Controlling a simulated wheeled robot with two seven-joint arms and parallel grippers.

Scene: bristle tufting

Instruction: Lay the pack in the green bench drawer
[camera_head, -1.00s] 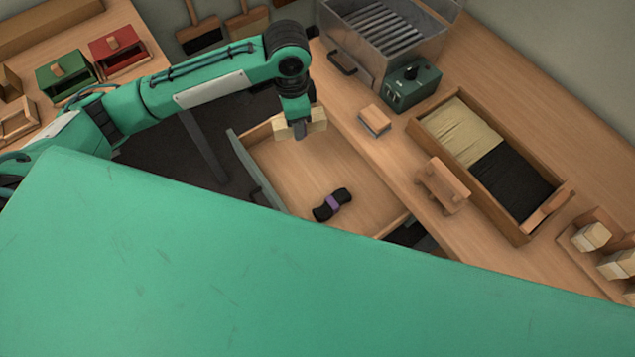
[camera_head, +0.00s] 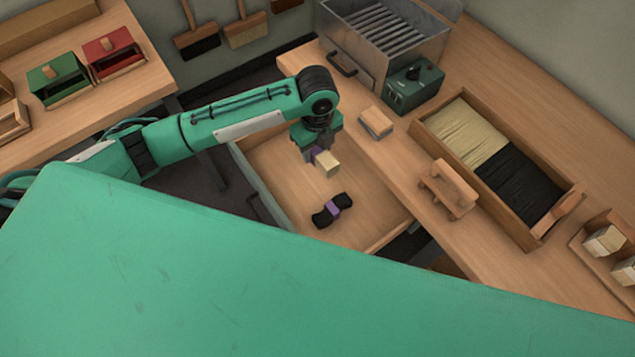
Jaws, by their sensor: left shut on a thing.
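My left gripper (camera_head: 316,155) is shut on a cream pack (camera_head: 328,164), with a bit of purple band showing beside the fingers. It holds the pack over the open bench drawer (camera_head: 285,160), a wooden tray with a green front on its left. The height of the pack above the drawer floor is hard to judge. A black pack (camera_head: 322,217) with a purple band lies on the drawer floor, nearer and apart from the held one. My right gripper is not in view.
On the bench stand a metal box with a grille (camera_head: 385,40), a green control box (camera_head: 414,88), a small block (camera_head: 376,122), a wooden stand (camera_head: 447,188) and a tray of cream and black bristles (camera_head: 445,137). My own green body covers the foreground.

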